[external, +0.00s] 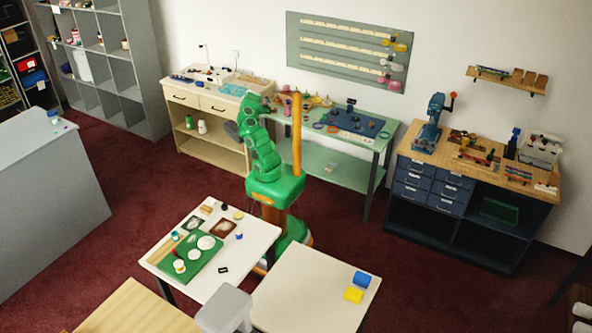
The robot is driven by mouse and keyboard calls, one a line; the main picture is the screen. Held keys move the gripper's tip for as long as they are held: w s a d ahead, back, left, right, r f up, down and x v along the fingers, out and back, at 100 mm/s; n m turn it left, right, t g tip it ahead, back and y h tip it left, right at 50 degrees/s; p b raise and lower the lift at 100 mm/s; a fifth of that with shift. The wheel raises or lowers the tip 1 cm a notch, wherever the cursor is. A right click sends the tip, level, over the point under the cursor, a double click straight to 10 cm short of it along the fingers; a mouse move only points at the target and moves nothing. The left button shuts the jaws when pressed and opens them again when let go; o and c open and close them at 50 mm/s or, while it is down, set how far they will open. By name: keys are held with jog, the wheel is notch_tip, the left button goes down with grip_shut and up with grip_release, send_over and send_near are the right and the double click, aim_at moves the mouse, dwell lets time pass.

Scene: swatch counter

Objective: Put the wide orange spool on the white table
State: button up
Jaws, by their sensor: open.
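My green arm (262,152) rises in front of the pale green table (375,138) at the back wall. My gripper cannot be made out; the arm's upper links seem to hide it. Several small orange and pink round things (317,100) stand on the back left of that table. They are too small to tell which is the wide orange spool. One white table (258,232) at the front left carries a green mat and small items.
A beige cabinet (215,103) stands left of the pale green table. A dark workbench (455,215) with a blue press (430,122) stands right. A grey stool (224,309) is at the front. Red carpet (140,210) lies open on the left.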

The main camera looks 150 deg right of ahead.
jog(key=v, duration=0.6)
jog(key=shift+w, duration=0.35)
jog(key=shift+d+r, duration=0.1)
